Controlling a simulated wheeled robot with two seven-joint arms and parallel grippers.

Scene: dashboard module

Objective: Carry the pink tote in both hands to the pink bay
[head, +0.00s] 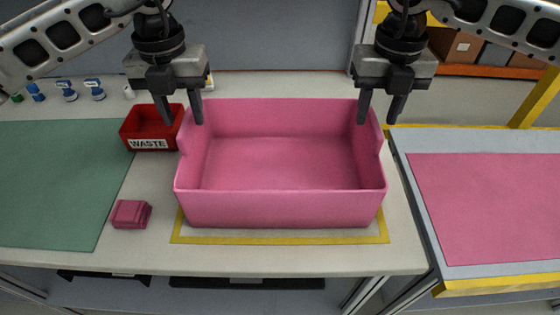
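The pink tote (280,209) is an open, empty box on the workbench, standing within a yellow outlined rectangle. Its inside floor shows clear. My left gripper (184,115) is open above the tote's left wall, with one finger on each side of it as seen from here. My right gripper (380,113) is open above the tote's right wall in the same way. I cannot tell how far the fingertips reach down past the rims. The pink bay (495,205) is a flat pink area on a separate surface at the right, and it is empty.
A red WASTE bin (150,128) stands close to the tote's left side. A small dark pink block (131,214) lies in front of it. A green mat (60,180) covers the left bench. A gap and raised edge (412,200) separate bench and bay. Shelved boxes (460,48) stand behind.

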